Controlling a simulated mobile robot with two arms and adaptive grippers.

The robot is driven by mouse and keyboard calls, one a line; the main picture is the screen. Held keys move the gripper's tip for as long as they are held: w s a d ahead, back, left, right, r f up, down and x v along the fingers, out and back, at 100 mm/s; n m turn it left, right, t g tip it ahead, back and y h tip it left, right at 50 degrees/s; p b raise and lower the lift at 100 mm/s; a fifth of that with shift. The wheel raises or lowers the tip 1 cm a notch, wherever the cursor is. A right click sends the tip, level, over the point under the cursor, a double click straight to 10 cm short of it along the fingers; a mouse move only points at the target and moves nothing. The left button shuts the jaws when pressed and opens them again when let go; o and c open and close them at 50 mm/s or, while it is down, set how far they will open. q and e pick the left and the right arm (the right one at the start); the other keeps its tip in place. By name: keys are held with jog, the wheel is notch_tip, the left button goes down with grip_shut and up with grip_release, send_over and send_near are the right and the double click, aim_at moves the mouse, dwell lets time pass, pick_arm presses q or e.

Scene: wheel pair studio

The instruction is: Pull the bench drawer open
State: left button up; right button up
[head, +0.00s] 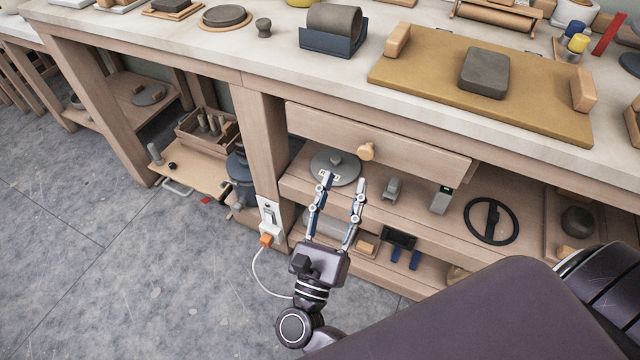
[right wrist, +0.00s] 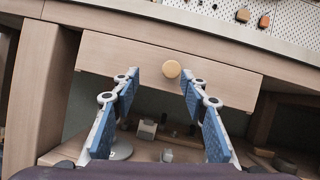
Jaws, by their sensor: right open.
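The bench drawer (head: 375,140) has a plain wooden front under the bench top, and its right end appears to stand a little proud of the frame. Its round wooden knob (head: 366,151) is at the middle of the front. My right gripper (head: 346,181) is open and empty, in front of and below the knob, with its fingers pointing at the drawer. In the right wrist view the drawer front (right wrist: 225,83) spans the picture, and the knob (right wrist: 172,69) shows between and beyond the fingertips, apart from them. My left gripper is not in view.
A shelf below the drawer holds a grey disc (head: 334,164), small grey blocks and a black ring (head: 491,221). A white socket box (head: 270,216) with an orange plug is on the bench leg. The bench top (head: 260,55) carries a tan board (head: 430,75) with a clay block.

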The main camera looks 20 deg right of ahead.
aim_at(364, 155)
jog(key=w+d+r+m, duration=0.1)
jog(key=d, duration=0.1)
jog(key=w+d+r+m+g+h, duration=0.1)
jog(key=d, duration=0.1)
jog(key=w+d+r+m+g+p, duration=0.1)
jog(key=d, duration=0.1)
jog(key=shift+w+m+h, duration=0.2)
jog(key=shift+m+h, duration=0.2)
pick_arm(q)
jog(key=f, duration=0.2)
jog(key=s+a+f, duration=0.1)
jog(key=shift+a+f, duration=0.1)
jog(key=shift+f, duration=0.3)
pick_arm(e)
jog(key=shift+f, duration=0.1)
grip_shut()
